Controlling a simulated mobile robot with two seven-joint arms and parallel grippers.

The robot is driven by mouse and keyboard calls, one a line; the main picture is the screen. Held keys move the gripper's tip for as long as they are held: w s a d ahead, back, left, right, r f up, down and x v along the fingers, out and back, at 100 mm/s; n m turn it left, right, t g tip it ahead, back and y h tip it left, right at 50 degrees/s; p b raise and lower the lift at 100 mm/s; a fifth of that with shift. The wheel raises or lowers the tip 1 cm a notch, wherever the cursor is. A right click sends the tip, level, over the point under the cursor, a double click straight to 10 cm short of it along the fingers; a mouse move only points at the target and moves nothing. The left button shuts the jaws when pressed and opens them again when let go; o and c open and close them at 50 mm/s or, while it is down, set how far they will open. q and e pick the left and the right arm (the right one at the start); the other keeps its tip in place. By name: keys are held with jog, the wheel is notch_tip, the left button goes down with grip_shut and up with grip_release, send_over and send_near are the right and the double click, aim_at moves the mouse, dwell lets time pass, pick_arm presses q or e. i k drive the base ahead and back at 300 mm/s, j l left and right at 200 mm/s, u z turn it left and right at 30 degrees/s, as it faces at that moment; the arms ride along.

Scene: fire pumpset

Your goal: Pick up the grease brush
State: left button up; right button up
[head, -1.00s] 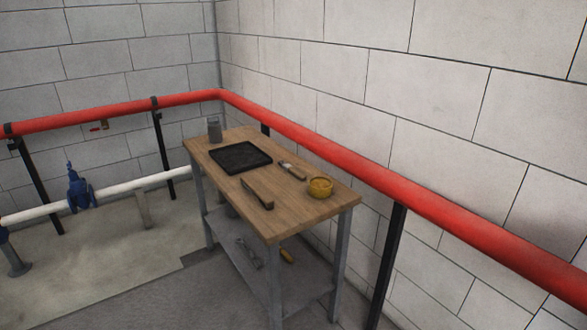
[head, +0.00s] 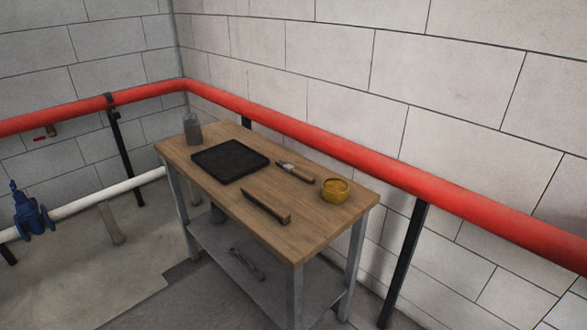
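A wooden-topped workbench (head: 205,157) stands against the wall. A small brush-like tool with a brown handle and a pale metal band (head: 295,172) lies flat on it, between the black tray and a yellow tub (head: 335,190); it looks like the grease brush. A longer dark brown bar-shaped tool (head: 266,206) lies nearer the front edge; I cannot tell exactly what it is. Nothing touches either tool. Neither of my grippers shows in the head view.
A black tray (head: 230,160) and a grey canister (head: 192,130) are on the bench's far left part. A wrench (head: 247,264) lies on the lower shelf. A red pipe (head: 300,136) runs behind the bench; a blue valve (head: 30,213) is at left. Floor before the bench is clear.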

aim_at(289, 168)
jog(key=i+j+z, duration=0.1)
jog(key=j, duration=0.25)
jog(key=i+j, duration=0.2)
jog(key=i+j+z, duration=0.15)
jog(key=j, duration=0.3)
jog(key=i+j, duration=0.1)
jog(key=j, duration=0.25)
jog(key=i+j+z, duration=0.15)
jog(key=j, duration=0.2)
jog(key=i+j+z, duration=0.1)
jog(key=j, duration=0.3)
